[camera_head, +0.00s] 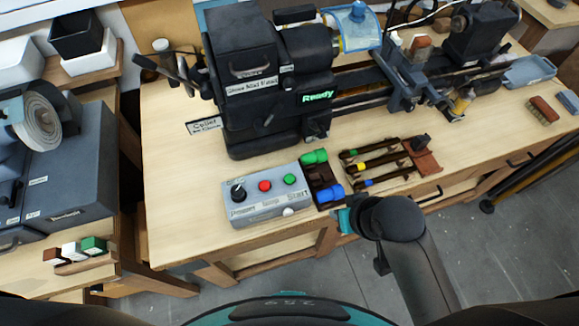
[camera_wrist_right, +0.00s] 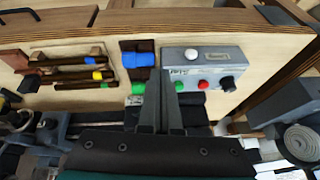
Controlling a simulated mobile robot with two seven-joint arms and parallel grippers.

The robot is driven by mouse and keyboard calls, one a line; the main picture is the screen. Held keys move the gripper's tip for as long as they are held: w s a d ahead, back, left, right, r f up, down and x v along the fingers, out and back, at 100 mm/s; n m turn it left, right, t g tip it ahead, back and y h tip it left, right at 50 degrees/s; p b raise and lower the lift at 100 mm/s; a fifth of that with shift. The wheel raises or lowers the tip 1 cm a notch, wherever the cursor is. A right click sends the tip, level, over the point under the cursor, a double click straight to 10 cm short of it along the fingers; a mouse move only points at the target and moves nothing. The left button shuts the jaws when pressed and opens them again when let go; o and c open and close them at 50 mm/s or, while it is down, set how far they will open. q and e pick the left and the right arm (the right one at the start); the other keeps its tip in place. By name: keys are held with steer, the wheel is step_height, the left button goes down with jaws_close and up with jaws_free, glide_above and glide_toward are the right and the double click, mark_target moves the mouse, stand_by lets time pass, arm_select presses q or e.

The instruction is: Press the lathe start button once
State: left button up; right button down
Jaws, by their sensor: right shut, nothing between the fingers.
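The grey control box (camera_head: 262,207) stands on the bench in front of the lathe (camera_head: 265,100). Its top carries a black knob (camera_head: 238,192), a red button (camera_head: 264,186) and the green start button (camera_head: 290,179), above labels that read roughly Power, Stop and Start. My right gripper (camera_wrist_right: 164,75) is shut and empty; its fingers point at the box's green-button end in the wrist view. The green button (camera_wrist_right: 178,88) is partly behind them, and I cannot tell any contact. In the head view the right wrist is right of the box; the fingertips do not show clearly. My left gripper is not in view.
A dark tray with a green piece (camera_head: 314,157) and a blue piece (camera_head: 331,193) sits right beside the box. Several dark tools (camera_head: 372,163) with coloured bands lie further right. The lathe's sign reads Ready. Bare bench top lies left of the box.

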steer(key=w+a+r+y+p, duration=0.1)
steer(key=w+a+r+y, duration=0.2)
steer(key=w+a+r, duration=0.3)
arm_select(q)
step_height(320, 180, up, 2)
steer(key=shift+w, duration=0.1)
arm_select(e)
steer(key=t+y, duration=0.1)
steer(key=y, duration=0.1)
glide_above(293, 181)
step_height(293, 181, down, 2)
steer(key=shift+f+m, duration=0.15)
steer(key=shift+m, duration=0.15)
steer(key=shift+f, duration=0.15)
step_height(293, 181, down, 7)
steer(key=b, duration=0.5)
steer(key=shift+f+b, duration=0.2)
steer(key=shift+b, duration=0.15)
arm_select(q)
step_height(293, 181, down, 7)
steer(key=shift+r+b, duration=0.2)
steer(key=shift+b, duration=0.15)
arm_select(e)
steer(key=shift+f, duration=0.55)
steer(key=shift+f, duration=0.1)
